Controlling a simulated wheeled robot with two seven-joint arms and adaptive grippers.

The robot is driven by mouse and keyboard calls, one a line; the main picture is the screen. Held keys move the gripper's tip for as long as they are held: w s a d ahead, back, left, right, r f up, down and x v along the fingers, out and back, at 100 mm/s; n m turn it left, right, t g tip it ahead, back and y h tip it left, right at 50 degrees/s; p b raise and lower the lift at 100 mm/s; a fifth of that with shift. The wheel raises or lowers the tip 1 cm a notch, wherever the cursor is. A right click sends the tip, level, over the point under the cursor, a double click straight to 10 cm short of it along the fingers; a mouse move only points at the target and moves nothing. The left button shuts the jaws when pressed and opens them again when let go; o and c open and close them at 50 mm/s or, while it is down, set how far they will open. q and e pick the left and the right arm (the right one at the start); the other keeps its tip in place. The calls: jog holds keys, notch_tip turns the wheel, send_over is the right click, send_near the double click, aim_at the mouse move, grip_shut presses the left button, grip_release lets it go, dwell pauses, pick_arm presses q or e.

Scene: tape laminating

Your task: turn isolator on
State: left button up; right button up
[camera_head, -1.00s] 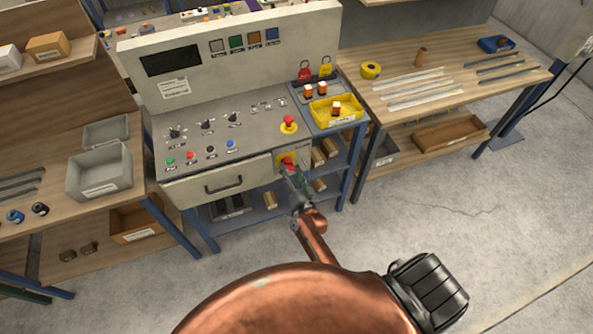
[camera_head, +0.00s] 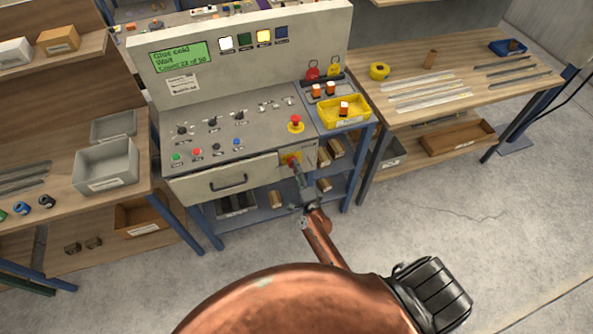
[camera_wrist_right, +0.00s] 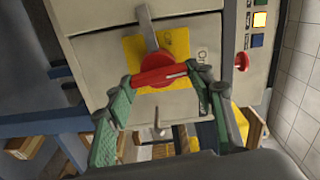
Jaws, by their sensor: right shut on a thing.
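The isolator has a red handle (camera_wrist_right: 158,75) on a yellow plate (camera_wrist_right: 172,42), on the front of the grey machine (camera_head: 262,108). In the head view the plate (camera_head: 287,158) shows just right of the drawer. My right gripper (camera_head: 295,168) is at the isolator. In the right wrist view its green-padded fingers (camera_wrist_right: 160,82) are shut on the red handle from either side. The handle lies nearly level in that picture, and an "On" mark is beside the plate. The machine's screen (camera_head: 181,57) is lit and reads "Glue cold Wait". My left gripper is not in view.
The drawer handle (camera_head: 229,184) is left of my right gripper. A red emergency button (camera_head: 296,122) sits above it on the console. A yellow bin (camera_head: 343,111) stands right of the console. Side tables flank the machine; the floor in front is clear.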

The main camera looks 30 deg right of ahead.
jog(key=shift+f+m, duration=0.1)
jog(key=shift+m, duration=0.5)
jog(key=o, duration=1.7)
jog(key=s+a, duration=0.2)
jog(key=s, duration=0.9)
jog(key=shift+s, duration=0.4)
